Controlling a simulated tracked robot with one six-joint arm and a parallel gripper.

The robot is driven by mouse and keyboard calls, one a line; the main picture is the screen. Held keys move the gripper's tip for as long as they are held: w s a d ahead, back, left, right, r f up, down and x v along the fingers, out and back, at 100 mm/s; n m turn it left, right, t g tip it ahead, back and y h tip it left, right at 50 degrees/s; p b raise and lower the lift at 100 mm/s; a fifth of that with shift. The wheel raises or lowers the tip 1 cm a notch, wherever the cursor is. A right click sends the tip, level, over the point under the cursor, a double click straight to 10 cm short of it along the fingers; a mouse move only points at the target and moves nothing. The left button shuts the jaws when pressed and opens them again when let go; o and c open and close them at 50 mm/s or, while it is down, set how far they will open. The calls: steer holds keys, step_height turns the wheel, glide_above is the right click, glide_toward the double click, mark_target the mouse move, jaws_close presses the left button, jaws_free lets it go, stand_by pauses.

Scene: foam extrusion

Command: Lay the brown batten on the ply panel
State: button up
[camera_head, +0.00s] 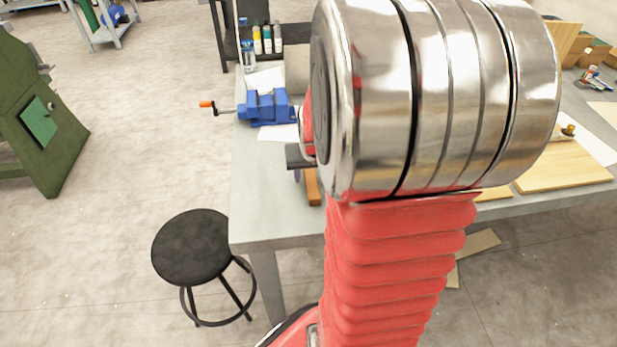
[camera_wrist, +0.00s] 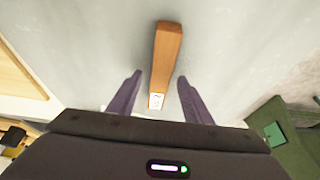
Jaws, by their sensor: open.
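The brown batten (camera_wrist: 167,58) lies on the grey table, its length running away from my gripper in the wrist view. A small white label is on its near end. In the head view only part of the batten (camera_head: 313,187) shows beside my arm. My gripper (camera_wrist: 159,77) is open, with its two purple fingers on either side of the batten's near part. I cannot tell how high they are above the table. A pale wooden panel (camera_head: 565,167), which looks like the ply panel, lies on the table at the right. My arm hides the middle of the table.
A blue vise (camera_head: 266,107) with an orange-tipped handle stands on the table beyond the batten. Several bottles (camera_head: 267,39) stand behind it. A black stool (camera_head: 191,247) is left of the table's front corner. A green machine (camera_head: 38,115) stands at the far left.

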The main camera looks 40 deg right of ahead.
mark_target(311, 178)
steer(key=shift+c, duration=0.3)
jaws_close()
stand_by(0.6)
steer(key=shift+r, duration=0.15)
step_height(311, 178, up, 10)
stand_by(0.4)
stand_by(0.5)
